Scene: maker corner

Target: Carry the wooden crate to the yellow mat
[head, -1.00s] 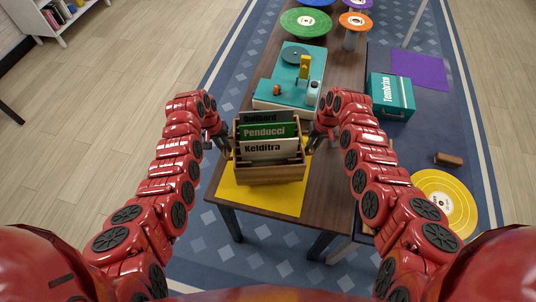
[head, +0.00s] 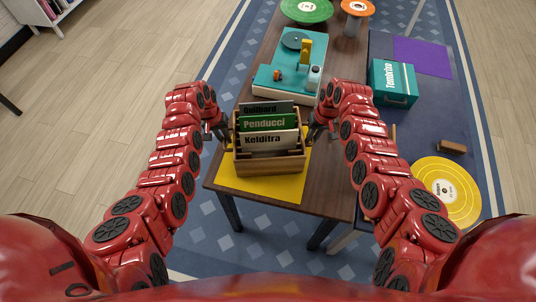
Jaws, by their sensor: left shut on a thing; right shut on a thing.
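The wooden crate (head: 270,166) holds several upright sleeves or cards, with "Penducci" and "Kelditra" readable on two of them. It is over the yellow mat (head: 262,190) at the near left end of the brown table (head: 335,190). The mat shows in front of the crate and at its sides. I cannot tell whether the crate's bottom touches the mat. My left gripper (head: 228,138) is shut on the crate's left side. My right gripper (head: 309,136) is shut on its right side. The fingertips are partly hidden by my arms.
A teal-and-white machine (head: 290,68) stands on the table behind the crate. Farther back are a green disc (head: 306,10) and an orange disc (head: 357,7).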

